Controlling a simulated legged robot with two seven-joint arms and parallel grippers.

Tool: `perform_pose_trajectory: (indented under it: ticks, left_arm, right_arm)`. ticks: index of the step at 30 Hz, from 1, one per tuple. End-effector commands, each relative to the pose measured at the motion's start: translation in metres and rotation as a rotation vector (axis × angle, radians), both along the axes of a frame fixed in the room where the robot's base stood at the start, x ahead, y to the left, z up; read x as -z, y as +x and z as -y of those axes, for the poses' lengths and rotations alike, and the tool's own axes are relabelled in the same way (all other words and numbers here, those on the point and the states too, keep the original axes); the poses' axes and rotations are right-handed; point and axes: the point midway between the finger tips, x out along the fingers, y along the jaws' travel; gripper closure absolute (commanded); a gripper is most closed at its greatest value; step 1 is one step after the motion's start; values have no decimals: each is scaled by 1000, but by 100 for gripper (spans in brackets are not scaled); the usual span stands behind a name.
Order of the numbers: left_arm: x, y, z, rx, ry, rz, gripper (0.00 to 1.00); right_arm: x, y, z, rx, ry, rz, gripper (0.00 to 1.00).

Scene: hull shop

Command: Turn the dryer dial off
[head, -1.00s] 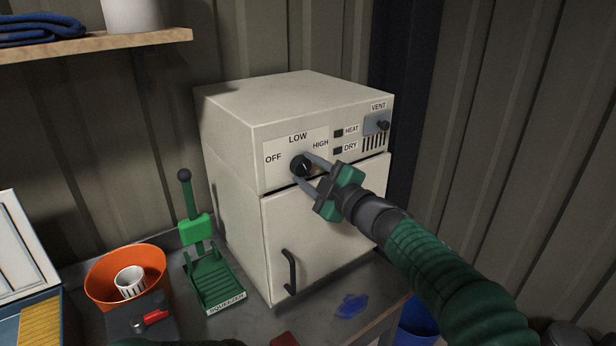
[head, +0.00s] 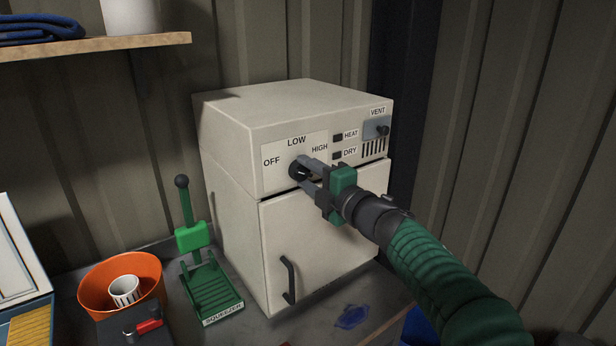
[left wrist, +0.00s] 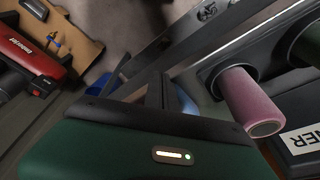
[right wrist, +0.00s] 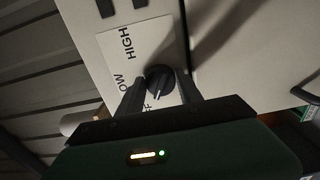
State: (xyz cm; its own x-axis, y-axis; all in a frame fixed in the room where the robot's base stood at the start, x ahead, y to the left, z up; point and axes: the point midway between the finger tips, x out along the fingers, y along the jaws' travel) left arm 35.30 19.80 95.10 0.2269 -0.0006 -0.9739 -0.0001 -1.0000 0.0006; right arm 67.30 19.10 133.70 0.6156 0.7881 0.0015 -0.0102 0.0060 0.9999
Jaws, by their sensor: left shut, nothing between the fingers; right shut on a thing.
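The dryer (head: 225,150) is a cream box on the bench with a handled door below its control panel. Its black dial (head: 296,171) sits on a white plate marked OFF, LOW and HIGH. My right gripper (head: 303,174) is shut on the dial and partly covers it. In the right wrist view the dial (right wrist: 159,79) shows between the fingers, its white pointer line aimed toward the partly hidden OFF label. My left gripper (left wrist: 168,98) shows only in the left wrist view, shut and empty, away from the dryer.
A green squeezer (head: 210,285) stands left of the dryer, beside an orange bowl (head: 146,275) holding a white cup. A blue piece (head: 352,316) lies in front of the dryer. A wooden shelf (head: 100,46) hangs upper left. A pink roller (left wrist: 250,100) is near my left gripper.

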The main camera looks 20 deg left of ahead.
Motion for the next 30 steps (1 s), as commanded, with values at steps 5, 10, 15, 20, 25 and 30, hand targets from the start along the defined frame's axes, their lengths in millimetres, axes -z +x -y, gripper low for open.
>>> perform_pose_trajectory:
  ticks: [5, 10, 15, 20, 25, 30]
  left_arm:
    - [1, 0, 0, 0, 0, 0, 100]
    - [1, 0, 0, 0, 0, 0, 100]
    - [1, 0, 0, 0, 0, 0, 100]
    - [1, 0, 0, 0, 0, 0, 100]
    - [1, 0, 0, 0, 0, 0, 100]
    - [0, 0, 0, 0, 0, 0, 100]
  right_arm:
    - [9, 0, -2, -4, -14, -5, 98]
    - [9, 0, -2, -4, -14, -5, 98]
    - [9, 0, -2, -4, -12, -6, 41]
    - [6, 0, -2, -3, -8, -4, 37]
    - [5, 0, -1, -2, -7, -3, 37]
    - [4, 0, -1, -2, -5, -2, 37]
